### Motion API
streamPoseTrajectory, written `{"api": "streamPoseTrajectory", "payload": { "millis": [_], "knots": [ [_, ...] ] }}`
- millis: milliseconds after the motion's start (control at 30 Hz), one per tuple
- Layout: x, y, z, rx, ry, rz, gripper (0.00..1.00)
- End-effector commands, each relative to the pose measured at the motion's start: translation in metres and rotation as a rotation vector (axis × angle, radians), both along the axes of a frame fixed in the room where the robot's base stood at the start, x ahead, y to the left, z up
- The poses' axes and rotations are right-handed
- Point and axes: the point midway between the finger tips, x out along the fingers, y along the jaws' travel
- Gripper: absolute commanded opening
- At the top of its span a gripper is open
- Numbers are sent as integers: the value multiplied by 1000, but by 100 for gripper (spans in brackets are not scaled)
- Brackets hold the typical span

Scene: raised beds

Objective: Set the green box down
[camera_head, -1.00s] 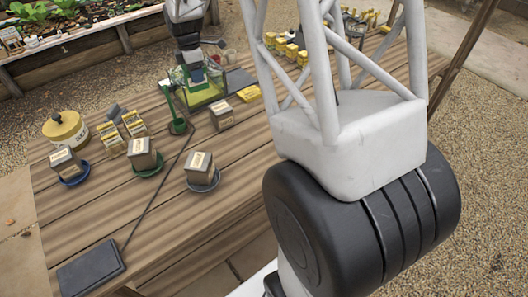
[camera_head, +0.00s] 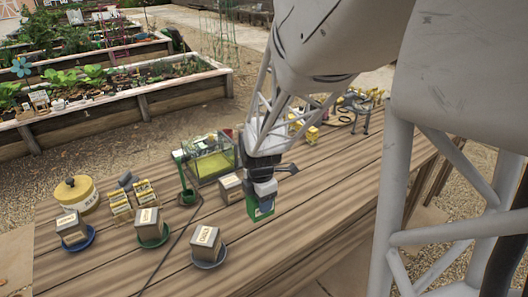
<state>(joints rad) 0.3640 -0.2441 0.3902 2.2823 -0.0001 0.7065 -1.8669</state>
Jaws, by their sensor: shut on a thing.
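The green box (camera_head: 260,210) is below my gripper (camera_head: 263,194), over the middle of the wooden table (camera_head: 290,240). My gripper is shut on it from above. The box looks upright. I cannot tell whether its bottom touches the tabletop. The fingers mostly cover its upper part.
A box labelled on its face (camera_head: 230,188) stands just left of the green box. A glass tank (camera_head: 212,160) is behind it. Several labelled boxes on saucers, one on a grey-blue saucer (camera_head: 209,258), and a yellow tin (camera_head: 76,194) stand to the left. The table's front right is clear.

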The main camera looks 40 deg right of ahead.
Motion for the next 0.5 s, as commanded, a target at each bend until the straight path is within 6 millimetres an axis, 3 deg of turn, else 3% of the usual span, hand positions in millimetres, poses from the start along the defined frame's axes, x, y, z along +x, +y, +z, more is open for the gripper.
{"api": "streamPoseTrajectory", "payload": {
  "millis": [300, 500],
  "knots": [
    [-84, 9, -25, 1, 4, 34, 27],
    [-123, 16, -38, 2, 6, 53, 27]
  ]
}}
